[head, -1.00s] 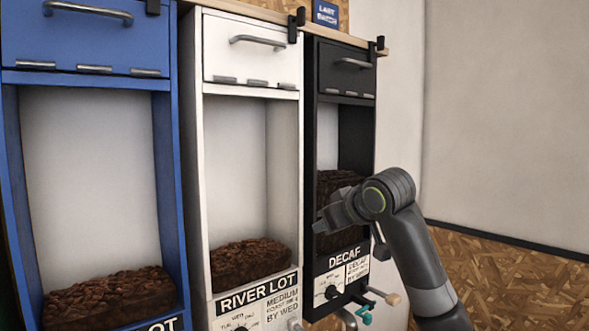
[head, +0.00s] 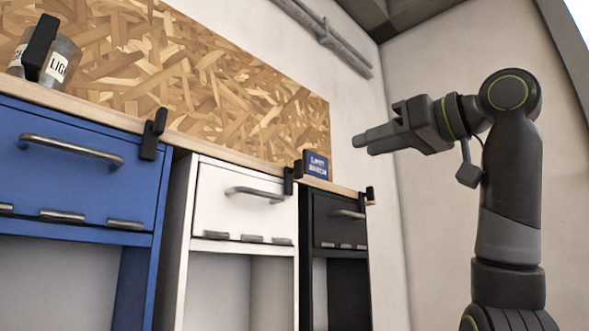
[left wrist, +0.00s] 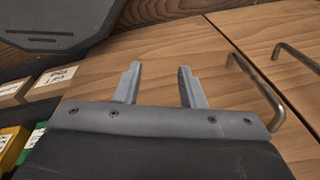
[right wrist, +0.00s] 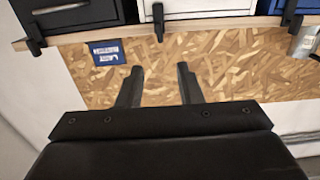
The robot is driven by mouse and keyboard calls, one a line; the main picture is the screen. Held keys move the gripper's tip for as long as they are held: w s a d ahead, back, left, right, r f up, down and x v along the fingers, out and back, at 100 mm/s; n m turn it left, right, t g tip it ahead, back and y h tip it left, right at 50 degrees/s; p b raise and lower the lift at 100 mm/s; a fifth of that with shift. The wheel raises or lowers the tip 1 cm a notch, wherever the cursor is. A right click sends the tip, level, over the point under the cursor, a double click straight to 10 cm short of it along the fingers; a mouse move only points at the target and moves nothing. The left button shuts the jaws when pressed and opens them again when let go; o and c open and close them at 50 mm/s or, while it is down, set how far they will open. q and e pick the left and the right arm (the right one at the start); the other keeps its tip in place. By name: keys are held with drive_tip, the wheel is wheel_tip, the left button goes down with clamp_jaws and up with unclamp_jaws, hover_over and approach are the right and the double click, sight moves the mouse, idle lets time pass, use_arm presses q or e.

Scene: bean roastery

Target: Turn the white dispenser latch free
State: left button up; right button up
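The white dispenser (head: 238,198) has a closed-looking lid front with a metal bar handle. Its black latch (head: 291,179) sits at the lid's top right corner, on the wooden rail, its lower end in front of the lid's edge. The latch also shows in the right wrist view (right wrist: 158,20), top centre. My right gripper (head: 372,140) is raised right of the latch, apart from it; in its wrist view the fingers (right wrist: 159,70) are spread and empty. My left gripper (left wrist: 160,70) is open and empty over brown wood panels; it is outside the head view.
A blue dispenser (head: 75,165) stands left and a black one (head: 338,222) right, each with its own latch. A small blue sign (head: 316,165) stands on the rail beside the white latch. Glass jars (head: 60,62) are at far left. Chipboard (head: 215,75) backs the rail.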

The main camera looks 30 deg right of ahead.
sight(303, 167)
drive_tip(key=p+x, duration=0.7)
drive_tip(key=x, duration=0.8)
drive_tip(key=shift+w+a+r, duration=0.1)
drive_tip(key=shift+w+a, duration=0.05)
drive_tip(key=shift+w, duration=0.25)
drive_tip(key=shift+w+a+p, duration=0.25)
drive_tip(key=shift+w+p, duration=0.15)
drive_tip(key=shift+w, duration=0.2)
drive_tip(key=shift+c, duration=0.4)
drive_tip(key=shift+s, duration=0.1)
clamp_jaws()
